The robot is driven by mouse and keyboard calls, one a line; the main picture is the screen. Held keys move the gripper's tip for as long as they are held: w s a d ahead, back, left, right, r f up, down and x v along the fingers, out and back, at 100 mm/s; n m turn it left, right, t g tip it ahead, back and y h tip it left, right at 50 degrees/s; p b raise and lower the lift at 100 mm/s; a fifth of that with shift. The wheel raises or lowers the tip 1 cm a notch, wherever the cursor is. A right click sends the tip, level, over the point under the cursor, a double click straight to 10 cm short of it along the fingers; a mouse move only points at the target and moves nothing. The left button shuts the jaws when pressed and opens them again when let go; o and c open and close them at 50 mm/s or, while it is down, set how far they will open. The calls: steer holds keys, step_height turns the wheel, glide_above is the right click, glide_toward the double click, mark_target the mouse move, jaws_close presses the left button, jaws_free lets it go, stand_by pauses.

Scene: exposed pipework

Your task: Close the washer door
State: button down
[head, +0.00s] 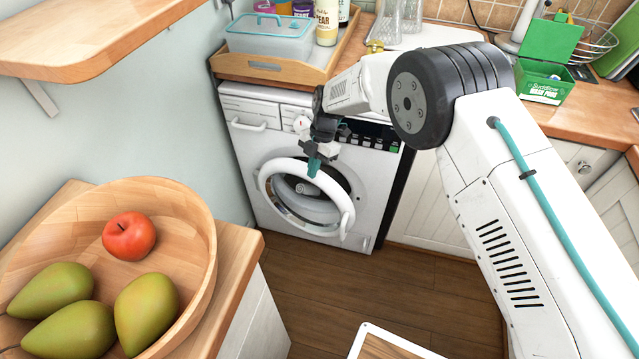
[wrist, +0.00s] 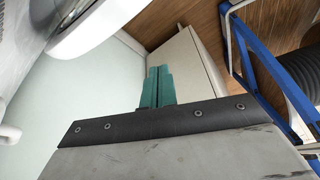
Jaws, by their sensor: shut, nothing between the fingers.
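The white washer (head: 370,190) stands under the counter in the head view. Its round door (head: 348,208) has a thick white rim around a dark glass centre. The door seems to stand off the washer front, but the angle is hard to tell. A curved white rim, probably the door (wrist: 98,30), shows at the upper left of the wrist view. My gripper (head: 314,167) is in front of the door's upper part. Its teal fingers are together and empty in the wrist view (wrist: 158,87). I cannot tell whether they touch the door.
A wooden counter with a fruit bowl (head: 195,225) is at the lower left. A wooden tray (head: 265,68) with a plastic box stands above the washer. White cabinets (head: 438,212) are to the right. The wooden floor (head: 400,295) before the washer is partly clear.

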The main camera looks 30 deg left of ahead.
mark_target(326, 191)
steer(key=s+d+f+m+t+y, duration=0.1)
steer(key=s+d+f+t, duration=0.25)
steer(key=f, duration=0.55)
steer(key=s+d+f+m+t+y, duration=0.1)
steer(key=s+d+f+t+y, duration=0.2)
steer(key=f, duration=0.6)
steer(key=s+d+f+m+t, duration=0.1)
steer(key=s+d+f+t, duration=0.25)
steer(key=f, duration=0.55)
step_height(326, 191, up, 14)
steer(key=d+m+t+y, duration=0.3)
steer(key=t+y, duration=0.4)
steer(key=shift+y, duration=0.3)
steer(key=x, duration=0.7)
steer(key=w+d+x, duration=0.1)
steer(key=x, duration=0.3)
steer(key=shift+w+a+r, duration=0.15)
steer(key=shift+a, duration=0.1)
steer(key=shift+w, duration=0.5)
